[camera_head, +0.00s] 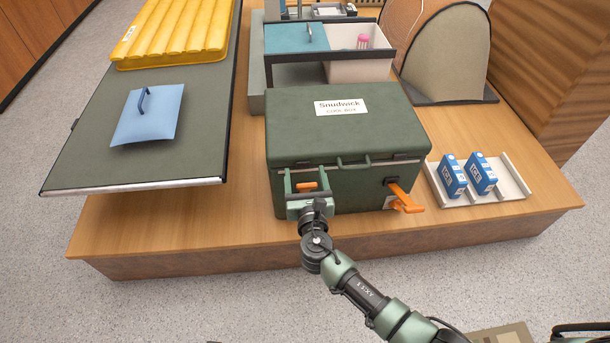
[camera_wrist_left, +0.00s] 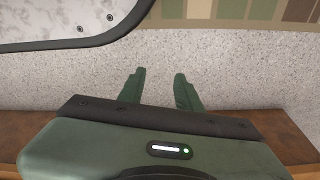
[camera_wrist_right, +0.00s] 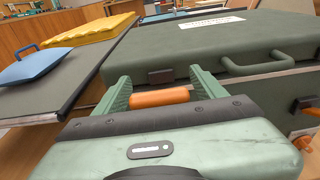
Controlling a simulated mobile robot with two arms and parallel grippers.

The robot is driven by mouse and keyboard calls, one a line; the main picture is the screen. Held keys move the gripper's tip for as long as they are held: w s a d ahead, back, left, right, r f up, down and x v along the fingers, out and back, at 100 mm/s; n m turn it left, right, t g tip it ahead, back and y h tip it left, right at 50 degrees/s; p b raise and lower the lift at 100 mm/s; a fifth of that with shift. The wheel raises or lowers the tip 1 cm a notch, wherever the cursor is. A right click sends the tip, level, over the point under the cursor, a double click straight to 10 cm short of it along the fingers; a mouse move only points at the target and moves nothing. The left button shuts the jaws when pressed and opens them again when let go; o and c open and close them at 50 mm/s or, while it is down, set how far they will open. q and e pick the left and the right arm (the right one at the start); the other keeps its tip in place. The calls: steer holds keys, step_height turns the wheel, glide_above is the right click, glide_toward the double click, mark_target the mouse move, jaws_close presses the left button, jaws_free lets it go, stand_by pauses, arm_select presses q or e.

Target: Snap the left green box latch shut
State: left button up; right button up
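The green cool box (camera_head: 345,130) stands lid down on the wooden platform. Its left latch (camera_head: 306,186) is an orange tab on the front, just below the lid edge; whether it is fastened I cannot tell. It also shows in the right wrist view (camera_wrist_right: 160,97). My right gripper (camera_head: 305,178) is open at the front left of the box, a finger on each side of that tab. The right latch (camera_head: 403,197) sticks outward from the front. My left gripper (camera_wrist_left: 158,92) is open and empty in its wrist view, over the floor, and is not seen in the head view.
A white tray (camera_head: 511,184) with two blue ICE boxes (camera_head: 453,176) lies right of the cool box. A dark green board (camera_head: 75,165) with a blue lidlike piece (camera_head: 150,115) and a yellow pad (camera_head: 178,35) lies left. A teal-and-white container (camera_head: 355,67) stands behind.

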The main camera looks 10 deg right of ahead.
mark_target(307, 189)
steer(key=shift+s, duration=0.3)
arm_select(q)
steer(key=s+f+p, duration=0.1)
steer(key=s+f, duration=0.2)
steer(key=shift+a, duration=0.15)
arm_select(e)
steer(key=s, duration=0.4)
steer(key=s+r, duration=0.1)
steer(key=s, duration=0.2)
steer(key=shift+s, duration=0.1)
